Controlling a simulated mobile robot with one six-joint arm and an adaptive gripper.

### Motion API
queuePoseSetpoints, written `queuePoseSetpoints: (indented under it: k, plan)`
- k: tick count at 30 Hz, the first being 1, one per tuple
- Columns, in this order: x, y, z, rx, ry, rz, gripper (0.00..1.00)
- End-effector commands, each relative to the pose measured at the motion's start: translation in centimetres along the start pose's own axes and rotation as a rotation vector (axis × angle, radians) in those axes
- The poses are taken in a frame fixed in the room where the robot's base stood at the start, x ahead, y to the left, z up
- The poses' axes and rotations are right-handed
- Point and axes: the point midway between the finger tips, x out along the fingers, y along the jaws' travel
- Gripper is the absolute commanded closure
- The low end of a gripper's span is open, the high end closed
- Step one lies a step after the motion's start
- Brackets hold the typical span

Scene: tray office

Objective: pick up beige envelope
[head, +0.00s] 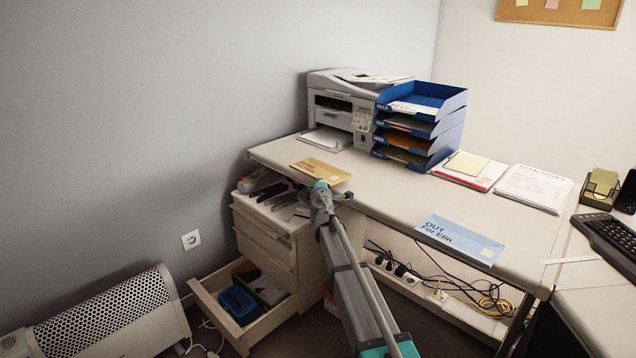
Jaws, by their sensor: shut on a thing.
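The beige envelope (316,169) with dark print is at the left front edge of the desk (385,190), in front of the printer. It looks about flat; I cannot tell whether it rests on the desk top or is just above it. My gripper (322,185) reaches up from below and is shut on the envelope's near edge. The fingertips are small in this view and partly hidden by the gripper body. A blue envelope (460,238) marked "OUT For Elin" lies at the desk's front edge, to the right, apart from my gripper.
A printer (335,105) and a blue tray stack (448,140) holding papers stand at the back. A drawer unit (262,235) with its bottom drawer (235,325) pulled out is left of my arm. A heater (110,315) stands at lower left. Cables (480,300) hang under the desk.

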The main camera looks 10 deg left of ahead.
Motion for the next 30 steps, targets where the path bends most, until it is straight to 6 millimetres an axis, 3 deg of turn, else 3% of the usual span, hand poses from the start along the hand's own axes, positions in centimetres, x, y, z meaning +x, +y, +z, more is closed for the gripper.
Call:
queuePoseSetpoints:
  k: [11, 30]
  plan:
    - [-0.5, 0.1, 0.0, 0.000, 0.000, 0.000, 1.00]
    - [-6.7, 2.4, 0.1, 0.000, -0.001, 0.000, 1.00]
